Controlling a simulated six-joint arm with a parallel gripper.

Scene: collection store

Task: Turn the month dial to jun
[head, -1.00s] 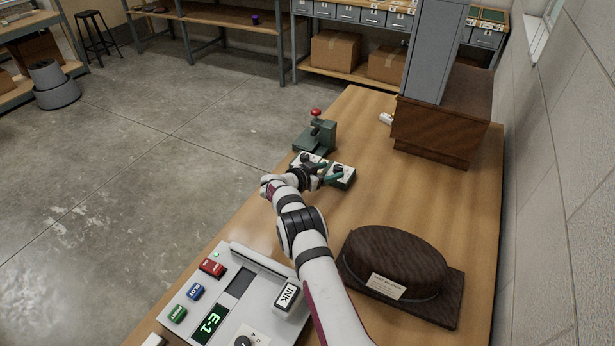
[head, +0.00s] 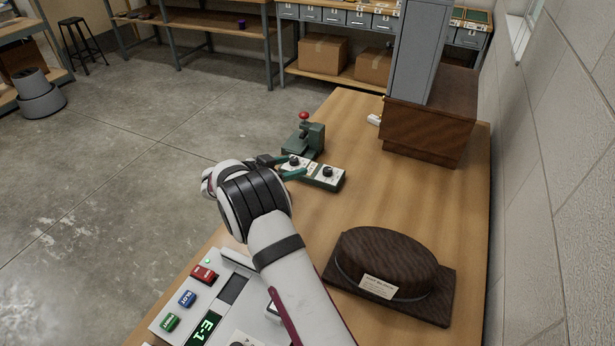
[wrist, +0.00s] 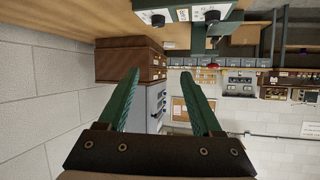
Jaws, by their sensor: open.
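A small dial box (head: 313,182) with two black knobs stands on the wooden table, past my arm. Its left knob (head: 295,160) and right knob (head: 328,171) have white scale plates; the lettering is too small to read, so I cannot tell which is the month dial. My gripper (head: 290,167) is open and empty, its green fingers beside the left end of the box. In the wrist view the open fingers (wrist: 160,72) have nothing between them. There the two knobs show at the top edge, one at left (wrist: 158,19) and one at right (wrist: 211,16).
A green press with a red knob (head: 304,116) stands just behind the box. A brown hat-shaped form (head: 388,262) lies at right front. A control panel (head: 232,262) with coloured buttons is at left front. A wooden cabinet (head: 428,128) stands at the back right.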

